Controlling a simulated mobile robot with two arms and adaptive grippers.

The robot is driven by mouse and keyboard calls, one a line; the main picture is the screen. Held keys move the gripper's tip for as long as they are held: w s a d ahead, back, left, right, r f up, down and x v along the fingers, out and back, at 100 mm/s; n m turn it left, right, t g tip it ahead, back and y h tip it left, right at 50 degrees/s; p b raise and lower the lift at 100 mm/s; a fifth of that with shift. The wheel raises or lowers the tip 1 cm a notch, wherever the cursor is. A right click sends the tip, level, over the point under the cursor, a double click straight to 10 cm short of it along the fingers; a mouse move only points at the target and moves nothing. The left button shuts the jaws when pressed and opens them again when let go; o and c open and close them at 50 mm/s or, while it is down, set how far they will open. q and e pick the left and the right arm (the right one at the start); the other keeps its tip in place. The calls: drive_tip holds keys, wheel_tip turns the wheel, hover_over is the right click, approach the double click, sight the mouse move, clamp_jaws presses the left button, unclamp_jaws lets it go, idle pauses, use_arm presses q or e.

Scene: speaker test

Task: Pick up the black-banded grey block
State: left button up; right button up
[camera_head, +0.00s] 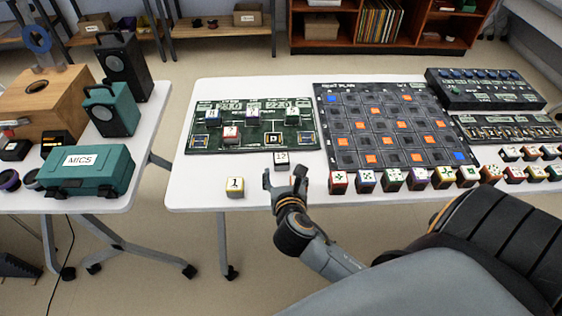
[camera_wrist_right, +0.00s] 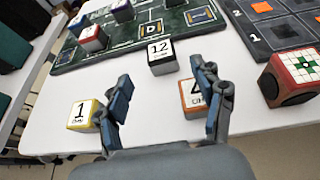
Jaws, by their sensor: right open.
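The black-banded grey block (camera_head: 281,158) has a white top marked 12. It stands on the white table just in front of the green board. It also shows in the right wrist view (camera_wrist_right: 160,58), beyond the gap between the fingertips. My right gripper (camera_head: 283,178) is open and empty, on the near side of this block and apart from it. In the right wrist view, its fingers (camera_wrist_right: 161,80) stand wide apart. My left gripper is not in view.
A yellow-banded block marked 1 (camera_wrist_right: 82,114) stands beside the left finger. An orange-banded block marked 4 (camera_wrist_right: 191,98) is partly behind the right finger. The green board (camera_head: 205,140) and dark grid board (camera_head: 325,95) lie beyond. Several dice-like blocks (camera_head: 364,181) line the right.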

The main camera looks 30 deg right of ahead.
sight(282, 160)
drive_tip(key=x, duration=0.7)
drive_tip(key=shift+w+d+f, duration=0.1)
drive_tip(key=shift+w, duration=0.15)
drive_tip(key=shift+s, duration=0.1)
drive_tip(key=shift+c, duration=0.4)
drive_tip(key=c, duration=1.1)
drive_tip(key=shift+c, duration=0.5)
